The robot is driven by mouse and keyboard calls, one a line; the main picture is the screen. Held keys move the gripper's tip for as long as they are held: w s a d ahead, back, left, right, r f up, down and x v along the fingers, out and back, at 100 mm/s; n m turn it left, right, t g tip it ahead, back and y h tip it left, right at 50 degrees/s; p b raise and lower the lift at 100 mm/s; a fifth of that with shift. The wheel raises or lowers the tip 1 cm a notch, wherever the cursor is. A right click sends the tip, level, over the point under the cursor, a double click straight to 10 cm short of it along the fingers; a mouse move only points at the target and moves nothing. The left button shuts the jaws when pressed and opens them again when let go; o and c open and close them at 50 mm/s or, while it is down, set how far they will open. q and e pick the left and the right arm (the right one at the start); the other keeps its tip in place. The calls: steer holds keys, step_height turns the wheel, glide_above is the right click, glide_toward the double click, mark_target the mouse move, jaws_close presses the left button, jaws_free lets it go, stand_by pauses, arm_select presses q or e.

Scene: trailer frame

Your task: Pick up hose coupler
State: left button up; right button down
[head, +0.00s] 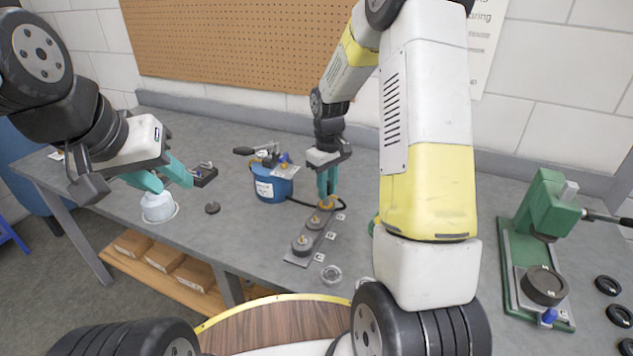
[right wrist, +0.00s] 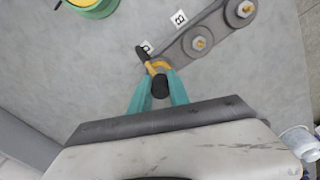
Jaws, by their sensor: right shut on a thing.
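The hose coupler (right wrist: 158,67) looks like a small yellow-orange fitting at the end of a black hose. My right gripper (right wrist: 159,88) has its teal fingers closed around it, with a dark part between them. In the head view my right gripper (head: 328,194) points down at the far end of a grey plate, and the coupler (head: 327,202) shows only as a yellowish bit at its fingertips. I cannot tell whether the coupler is clear of the plate.
The grey plate (head: 300,260) carries round bolted fittings beside letter labels. A blue canister (head: 272,186) with a black hose stands left of my right gripper. A green press (head: 530,240) and black rings (head: 608,286) are at the right. A dark disc (head: 212,208) lies near the left gripper.

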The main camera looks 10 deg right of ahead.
steer(key=shift+r, duration=0.15)
steer(key=shift+r, duration=0.6)
step_height(320, 180, up, 2)
steer(key=shift+r, duration=0.15)
steer(key=s+a+r, duration=0.2)
steer(key=s, duration=0.5)
steer(key=s+a+r, duration=0.2)
steer(key=s+a, duration=0.1)
steer(key=s, duration=0.5)
steer(key=shift+r, duration=0.25)
steer(key=shift+s, duration=0.1)
